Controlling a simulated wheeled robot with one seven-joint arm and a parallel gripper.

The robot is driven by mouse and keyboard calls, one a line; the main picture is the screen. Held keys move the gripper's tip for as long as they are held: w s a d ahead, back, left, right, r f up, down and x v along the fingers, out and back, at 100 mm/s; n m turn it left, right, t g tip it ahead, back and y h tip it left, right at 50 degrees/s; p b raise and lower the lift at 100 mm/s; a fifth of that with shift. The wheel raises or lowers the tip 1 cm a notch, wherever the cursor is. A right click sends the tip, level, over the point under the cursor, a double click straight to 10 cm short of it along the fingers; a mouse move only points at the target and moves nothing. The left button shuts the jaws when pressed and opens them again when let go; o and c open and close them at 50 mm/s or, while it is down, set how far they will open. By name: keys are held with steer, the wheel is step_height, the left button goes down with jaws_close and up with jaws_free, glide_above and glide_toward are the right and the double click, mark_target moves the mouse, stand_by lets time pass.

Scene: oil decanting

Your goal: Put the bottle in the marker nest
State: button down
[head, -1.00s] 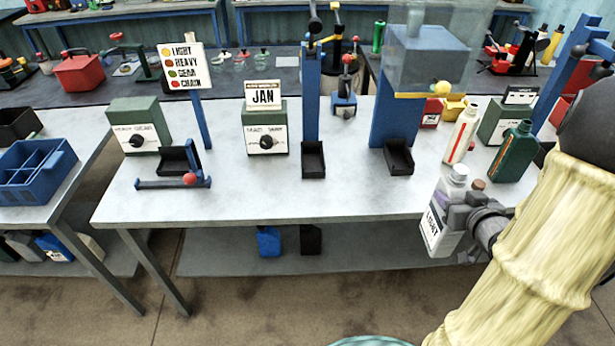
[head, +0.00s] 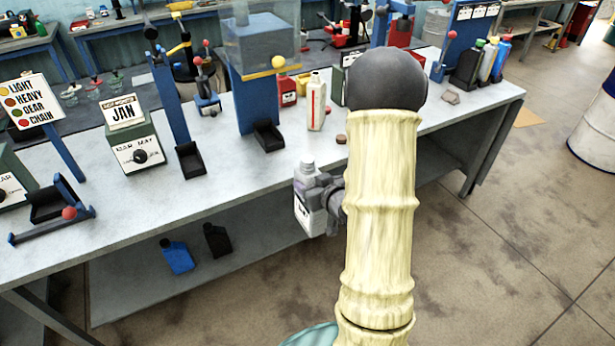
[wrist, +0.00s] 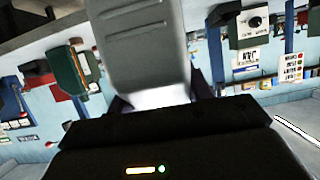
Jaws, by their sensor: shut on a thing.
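A pale grey bottle (head: 310,212) with a white label is in my gripper (head: 328,192), held upright in front of the bench's front edge. My gripper is shut around it. In the wrist view the bottle (wrist: 142,55) fills the upper middle, between the dark fingers of my gripper (wrist: 165,100). No part is plainly labelled as the marker nest. Open black trays sit at the foot of a blue post (head: 190,160) beside the JAN box (head: 135,140) and of the blue tank stand (head: 268,137). I cannot tell which is the nest.
The grey bench (head: 225,180) has clear space along its front. A white bottle (head: 316,102) and a brown cap (head: 341,139) stand near the bottle I hold. A lever fixture with a red ball (head: 69,213) is at left. Two containers (head: 178,257) sit on the lower shelf.

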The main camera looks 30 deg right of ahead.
steer(key=w+a+f, duration=0.2)
steer(key=a+f, duration=1.2)
steer(key=f, duration=0.3)
steer(key=shift+f+h, duration=0.3)
steer(key=shift+h, duration=0.1)
